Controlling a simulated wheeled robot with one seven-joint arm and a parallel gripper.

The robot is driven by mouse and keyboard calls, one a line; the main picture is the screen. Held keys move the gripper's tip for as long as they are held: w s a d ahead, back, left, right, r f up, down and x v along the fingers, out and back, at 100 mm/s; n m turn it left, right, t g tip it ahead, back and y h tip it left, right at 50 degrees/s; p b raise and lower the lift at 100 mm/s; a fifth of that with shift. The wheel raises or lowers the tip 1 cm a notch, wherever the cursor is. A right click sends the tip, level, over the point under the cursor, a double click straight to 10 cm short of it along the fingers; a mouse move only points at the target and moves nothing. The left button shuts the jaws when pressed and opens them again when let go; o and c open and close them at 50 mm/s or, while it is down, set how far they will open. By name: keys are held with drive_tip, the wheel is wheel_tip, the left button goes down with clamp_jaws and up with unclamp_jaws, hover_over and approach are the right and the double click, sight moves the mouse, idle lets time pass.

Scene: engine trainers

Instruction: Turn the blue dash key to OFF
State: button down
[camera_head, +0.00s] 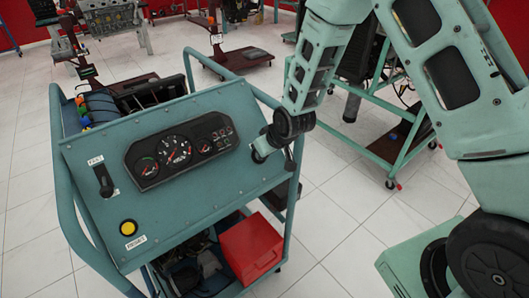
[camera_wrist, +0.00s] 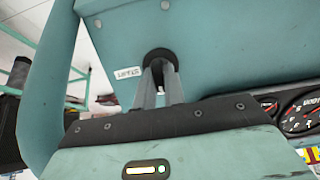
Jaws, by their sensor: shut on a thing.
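The teal dash panel (camera_head: 200,195) tops a wheeled engine trainer. My gripper (camera_head: 259,153) is at the panel's right edge, beside the gauge cluster (camera_head: 180,150). In the wrist view my gripper (camera_wrist: 160,75) has its two grey fingers close together at a round black key switch (camera_wrist: 158,54). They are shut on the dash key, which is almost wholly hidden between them. Its blue colour and its exact turn cannot be made out. A small white label (camera_wrist: 129,73) sits on the panel beside the switch, upside down and hard to read.
Teal tube rails (camera_head: 68,190) frame the trainer. A red box (camera_head: 250,248) sits below. Another teal stand (camera_head: 405,150) is at right, with white floor between.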

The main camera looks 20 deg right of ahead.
drive_tip(key=c, duration=1.5)
unclamp_jaws()
drive_tip(key=shift+r, duration=0.1)
drive_tip(key=b+v, duration=0.1)
drive_tip(key=v, duration=1.6)
drive_tip(key=shift+s, duration=0.15)
drive_tip(key=s+a+r+n+g, duration=0.1)
drive_tip(key=s+a+g, duration=0.1)
drive_tip(key=s, duration=0.6)
drive_tip(key=s+a+r+n+g+h, duration=0.1)
drive_tip(key=s+a, duration=0.3)
drive_tip(key=s, duration=0.4)
drive_tip(key=s+a+r+n+g, duration=0.1)
drive_tip(key=s+a+n+g, duration=0.1)
drive_tip(key=s, duration=0.6)
drive_tip(key=shift+s+a+g, duration=0.2)
drive_tip(key=shift+a+g, duration=0.3)
drive_tip(key=shift+a, duration=0.1)
